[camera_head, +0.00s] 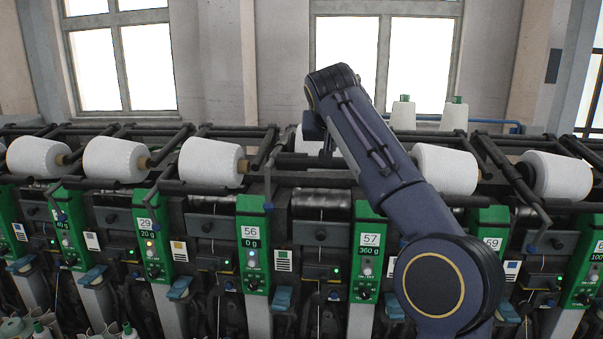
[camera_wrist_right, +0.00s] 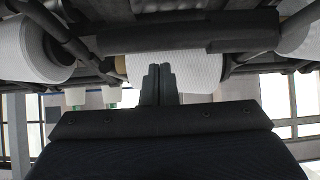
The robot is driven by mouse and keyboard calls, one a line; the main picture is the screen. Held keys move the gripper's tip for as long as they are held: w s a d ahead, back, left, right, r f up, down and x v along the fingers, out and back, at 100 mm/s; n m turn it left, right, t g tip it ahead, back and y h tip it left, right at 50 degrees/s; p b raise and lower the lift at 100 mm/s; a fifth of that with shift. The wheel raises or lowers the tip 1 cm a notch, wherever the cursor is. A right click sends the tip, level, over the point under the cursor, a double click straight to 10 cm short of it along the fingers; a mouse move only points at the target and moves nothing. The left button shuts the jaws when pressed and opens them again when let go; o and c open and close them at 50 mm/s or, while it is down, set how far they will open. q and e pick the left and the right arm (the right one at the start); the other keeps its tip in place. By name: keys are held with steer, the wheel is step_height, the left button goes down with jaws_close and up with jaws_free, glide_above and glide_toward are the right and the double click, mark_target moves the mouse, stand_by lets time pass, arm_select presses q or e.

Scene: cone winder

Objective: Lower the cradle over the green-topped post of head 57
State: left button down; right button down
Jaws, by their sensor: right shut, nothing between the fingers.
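Head 57 (camera_head: 368,250) has a green-topped post with a label reading 57 and 360 g. Above it, a white yarn cone (camera_head: 308,140) is mostly hidden behind my right arm. The dark cradle bar (camera_head: 305,161) runs in front of that cone. In the right wrist view, the cone (camera_wrist_right: 195,74) and the dark cradle bar (camera_wrist_right: 190,35) lie just beyond my right gripper (camera_wrist_right: 160,72). Its fingers are shut together and empty, overlapping the cone in the picture; I cannot tell whether they touch it. My left gripper is out of view.
My right arm crosses in front of the machine. Neighbouring cones flank it, one at the left (camera_head: 211,162) and one at the right (camera_head: 446,170). Head 56 (camera_head: 253,245) stands left of head 57. Spare cones (camera_head: 403,114) stand behind the machine. Dark rails and arms crowd the top.

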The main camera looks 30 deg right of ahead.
steer(key=shift+f+b, duration=1.95)
steer(key=shift+f, duration=0.55)
steer(key=s+a+r+p, duration=0.2)
steer(key=s+r+p, duration=0.1)
steer(key=r+p, duration=0.2)
step_height(320, 180, up, 2)
steer(key=shift+a+r, duration=0.1)
steer(key=shift+a, duration=0.2)
steer(key=s+a+f+n+y+b, duration=0.1)
steer(key=s+a+f+n+y, duration=0.1)
steer(key=s+a+f, duration=0.5)
steer(key=s+a+f+n+g+y, duration=0.1)
steer(key=s+a+f+y, duration=0.4)
steer(key=f, duration=1.3)
steer(key=s+a+f+n+g+y+b, duration=0.1)
steer(key=s+a+f+n+y, duration=0.2)
steer(key=s+a+f, duration=0.7)
steer(key=s+f, duration=0.2)
steer(key=s, duration=0.4)
steer(key=shift+a+f+b, duration=0.3)
steer(key=shift+f+b, duration=0.05)
steer(key=shift+f, duration=0.05)
